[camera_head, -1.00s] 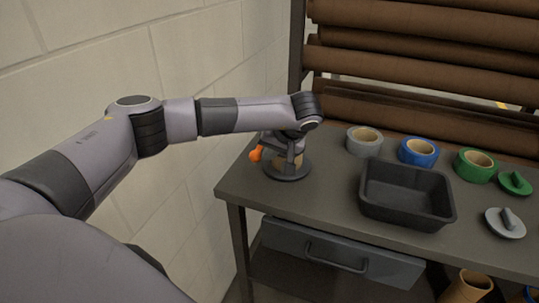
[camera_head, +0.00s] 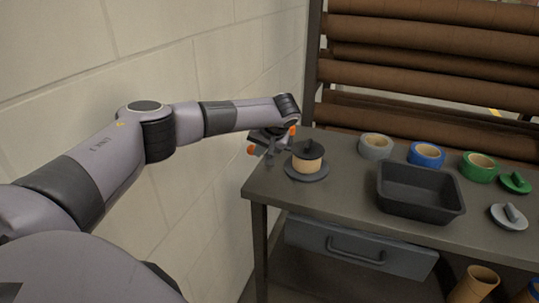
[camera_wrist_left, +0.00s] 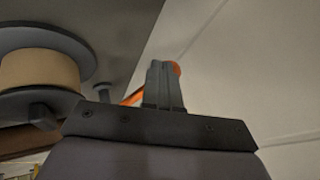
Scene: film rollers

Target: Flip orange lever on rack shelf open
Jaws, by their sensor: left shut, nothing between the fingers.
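The orange lever (camera_head: 250,150) shows as a small orange end at the back left corner of the table, beside my left gripper (camera_head: 268,146). Another orange bit shows on the gripper's right side. In the left wrist view the shut fingers (camera_wrist_left: 163,84) stand in front of the lever (camera_wrist_left: 132,98). Its rounded orange tip shows past their right side. The fingers hide its middle, and I cannot tell whether they touch it. My left gripper is shut and empty. My right gripper is out of view.
A tape dispenser-like spool with a black top (camera_head: 309,160) stands just right of my gripper. A black tray (camera_head: 421,202) and grey (camera_head: 375,146), blue (camera_head: 427,153) and green (camera_head: 479,167) tape rolls stand farther right. A block wall (camera_head: 190,60) is close on the left.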

